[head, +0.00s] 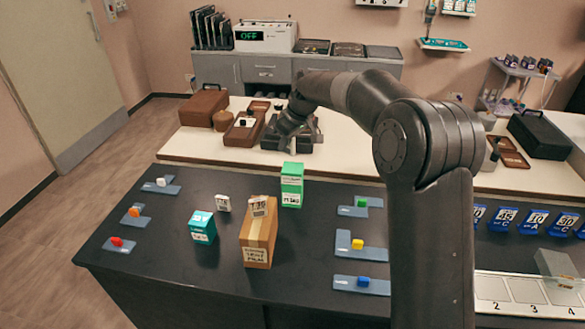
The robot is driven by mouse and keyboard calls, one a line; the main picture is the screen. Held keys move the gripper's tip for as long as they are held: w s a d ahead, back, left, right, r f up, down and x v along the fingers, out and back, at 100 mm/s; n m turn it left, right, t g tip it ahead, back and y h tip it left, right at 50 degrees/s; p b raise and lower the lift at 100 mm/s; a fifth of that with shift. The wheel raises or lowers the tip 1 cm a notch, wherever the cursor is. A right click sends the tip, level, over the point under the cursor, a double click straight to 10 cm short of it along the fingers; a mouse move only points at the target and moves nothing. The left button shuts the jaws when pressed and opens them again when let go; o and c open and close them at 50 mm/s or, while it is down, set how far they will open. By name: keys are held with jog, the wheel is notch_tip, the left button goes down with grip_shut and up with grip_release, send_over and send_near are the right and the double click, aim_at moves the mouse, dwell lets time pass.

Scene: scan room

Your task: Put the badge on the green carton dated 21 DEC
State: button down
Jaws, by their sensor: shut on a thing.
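A green carton (292,173) stands upright on the dark counter, with a white label whose small date I cannot read. A teal carton (203,218) and a taller tan carton (258,230) stand nearer, also labelled. My gripper (288,141) is beyond the cartons, low at a black open case (300,147) on the white counter. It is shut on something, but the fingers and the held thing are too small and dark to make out. I cannot pick out the badge for certain. Small white printed tags (223,203) stand by the teal carton and at the tan carton's top.
Brown cases (203,108) sit left of my gripper. A closed black case (540,135) is at right. Blue-grey plates with coloured blocks (117,243) lie either side of the cartons. Blue numbered tags (503,217) and a white numbered strip (525,308) are at right. My arm crosses centre-right.

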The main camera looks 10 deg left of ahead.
jog(key=w+d+r+m, duration=0.1)
jog(key=d+r+m, duration=0.25)
jog(key=d, duration=0.85)
jog(key=t, duration=0.1)
send_over(289, 164)
jog(key=s+d, duration=0.1)
jog(key=shift+n+h, duration=0.25)
jog(key=shift+h, duration=0.05)
notch_tip(289, 164, down, 6)
jog(key=shift+d+f, duration=0.1)
jog(key=shift+f, duration=2.15)
jog(key=shift+f, duration=0.15)
jog(key=c, duration=1.5)
grip_release()
jog(key=shift+o, duration=0.2)
